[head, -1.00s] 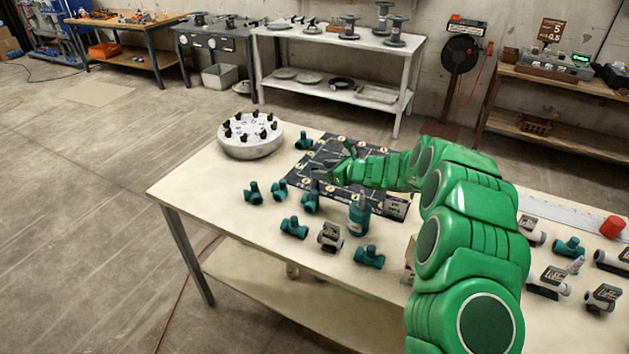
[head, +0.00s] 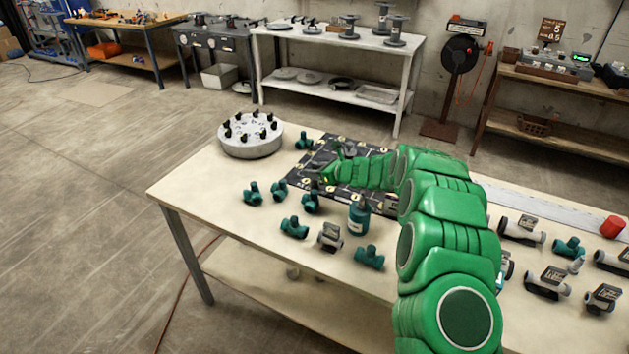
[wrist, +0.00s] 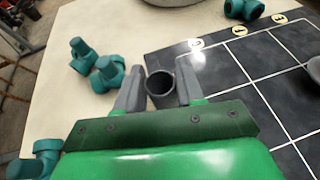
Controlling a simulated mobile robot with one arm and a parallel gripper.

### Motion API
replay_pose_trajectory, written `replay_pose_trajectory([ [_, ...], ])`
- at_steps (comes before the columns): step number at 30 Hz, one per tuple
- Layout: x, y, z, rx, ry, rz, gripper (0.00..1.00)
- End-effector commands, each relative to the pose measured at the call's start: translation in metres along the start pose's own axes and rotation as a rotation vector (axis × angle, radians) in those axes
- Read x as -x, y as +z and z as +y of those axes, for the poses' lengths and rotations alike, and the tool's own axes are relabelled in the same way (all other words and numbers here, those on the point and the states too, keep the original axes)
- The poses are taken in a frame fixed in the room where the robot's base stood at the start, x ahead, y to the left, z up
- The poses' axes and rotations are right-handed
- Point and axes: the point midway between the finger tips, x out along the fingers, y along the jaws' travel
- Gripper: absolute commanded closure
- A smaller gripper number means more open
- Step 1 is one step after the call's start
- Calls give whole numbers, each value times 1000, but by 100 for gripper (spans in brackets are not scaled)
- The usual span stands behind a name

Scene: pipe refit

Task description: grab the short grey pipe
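The short grey pipe (wrist: 160,84) shows in the wrist view as a dark round open end between my two fingers. My gripper (wrist: 161,82) is open, with one grey finger on each side of the pipe and narrow gaps beside it. I cannot tell how far below the fingertips the pipe is. In the head view my gripper (head: 326,172) is over the left part of the dark marked mat (head: 368,158), and I cannot make out the pipe there.
Teal fittings (head: 294,227) stand left and in front of the mat, some close to my gripper. A teal bottle (head: 359,217) stands near my arm. A round grey disc with black knobs (head: 250,146) sits at the far left table corner. Grey fittings (head: 547,282) lie at right.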

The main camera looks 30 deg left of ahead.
Motion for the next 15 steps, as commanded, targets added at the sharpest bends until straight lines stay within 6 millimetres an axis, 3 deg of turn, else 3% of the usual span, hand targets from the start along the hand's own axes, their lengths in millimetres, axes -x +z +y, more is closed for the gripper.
replay_pose_trajectory([
  [3,0,0,0,0,0,0,92],
  [15,4,10,0,2,0,-1,92],
])
